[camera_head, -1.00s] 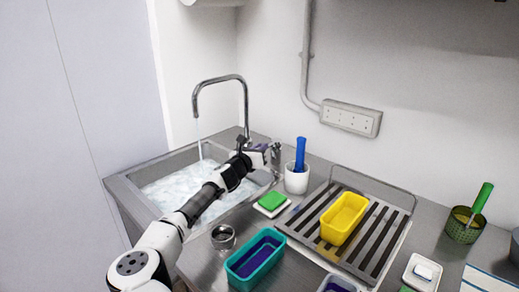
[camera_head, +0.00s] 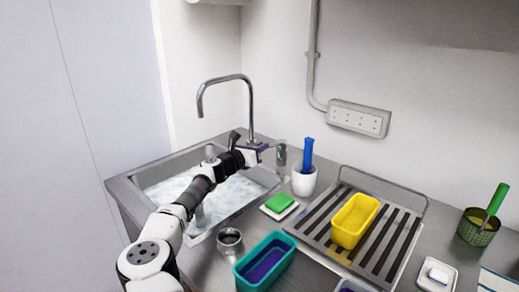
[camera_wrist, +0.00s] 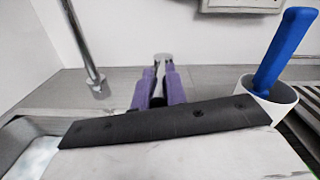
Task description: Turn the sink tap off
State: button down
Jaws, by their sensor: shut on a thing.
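The tap's curved chrome spout (camera_head: 224,80) rises from the counter behind the sink (camera_head: 150,178). No water stream shows below its outlet, and whitish water (camera_head: 232,190) lies in the basin. My gripper (camera_head: 264,146) is at the right of the spout's base, beside a small grey metal tap handle (camera_head: 282,153). In the wrist view the purple fingers (camera_wrist: 160,75) are shut on the handle, and its rounded metal end (camera_wrist: 162,57) shows just past the fingertips. The lower spout (camera_wrist: 85,50) is at the left there. The gripped part is mostly hidden.
A white cup (camera_head: 303,182) with a blue-handled tool stands close right of my gripper. A green sponge (camera_head: 279,202), a metal cup (camera_head: 229,238), a teal container (camera_head: 265,262) and a rack (camera_head: 400,225) with a yellow container (camera_head: 354,220) crowd the counter.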

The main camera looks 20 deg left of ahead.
jog(key=c, duration=1.4)
grip_release()
jog(key=b+v, duration=0.4)
jog(key=v, duration=0.9)
jog(key=shift+s+a, duration=0.2)
jog(key=shift+s, duration=0.2)
